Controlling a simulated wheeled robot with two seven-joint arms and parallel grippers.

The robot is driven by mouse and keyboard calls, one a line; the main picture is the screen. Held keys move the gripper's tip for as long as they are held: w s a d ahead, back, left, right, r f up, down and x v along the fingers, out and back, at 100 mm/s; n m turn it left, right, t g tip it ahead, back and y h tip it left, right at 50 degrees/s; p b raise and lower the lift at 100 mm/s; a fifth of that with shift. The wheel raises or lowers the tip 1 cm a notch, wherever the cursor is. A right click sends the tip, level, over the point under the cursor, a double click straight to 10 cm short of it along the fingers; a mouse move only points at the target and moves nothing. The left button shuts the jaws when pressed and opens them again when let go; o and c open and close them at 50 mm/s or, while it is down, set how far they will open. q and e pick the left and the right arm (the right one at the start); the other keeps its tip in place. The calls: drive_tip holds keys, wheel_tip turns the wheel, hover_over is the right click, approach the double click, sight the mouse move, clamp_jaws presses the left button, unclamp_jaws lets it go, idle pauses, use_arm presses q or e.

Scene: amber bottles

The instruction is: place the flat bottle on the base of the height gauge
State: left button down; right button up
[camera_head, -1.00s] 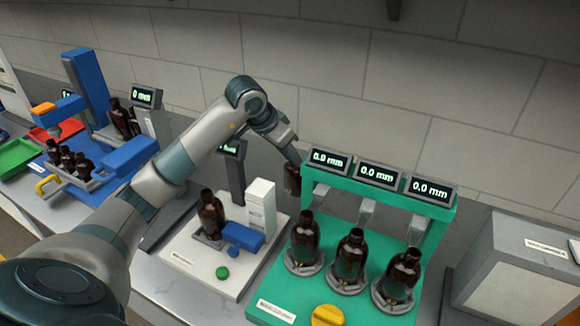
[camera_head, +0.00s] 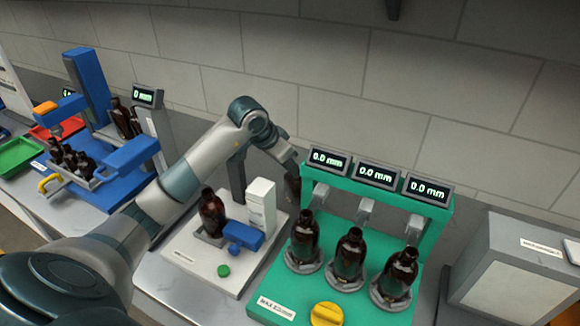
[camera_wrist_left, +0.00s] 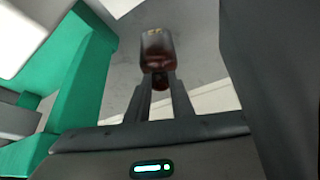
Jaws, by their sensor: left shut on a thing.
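My left gripper (camera_wrist_left: 160,84) is shut on a dark amber bottle (camera_wrist_left: 157,50), which shows in the left wrist view between and beyond the fingertips. In the head view the held bottle (camera_head: 293,187) is a dark, partly hidden shape behind the left end of the green fixture. A grey post with a "0 mm" display (camera_head: 147,96) stands at the back left and looks like a height gauge; my left arm hides its lower part, and I cannot make out its base. My right gripper is not in view.
A green fixture (camera_head: 274,290) with three displays holds three amber bottles (camera_head: 349,253). A white station (camera_head: 190,248) with one amber bottle (camera_head: 212,212) and a blue block is left of it. A blue rig (camera_head: 110,193) with several bottles stands far left; a grey box (camera_head: 510,275) is right.

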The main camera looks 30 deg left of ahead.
use_arm(q)
drive_tip(key=c, duration=1.6)
unclamp_jaws()
drive_tip(key=shift+o, duration=0.2)
drive_tip(key=shift+r+p, duration=0.15)
drive_tip(key=shift+p, duration=0.15)
drive_tip(key=shift+s+r, duration=0.1)
drive_tip(key=b+v, duration=0.4)
drive_tip(key=v, duration=0.7)
drive_tip(key=shift+r, duration=0.3)
drive_tip(key=shift+o, duration=0.6)
drive_tip(key=shift+s, duration=0.15)
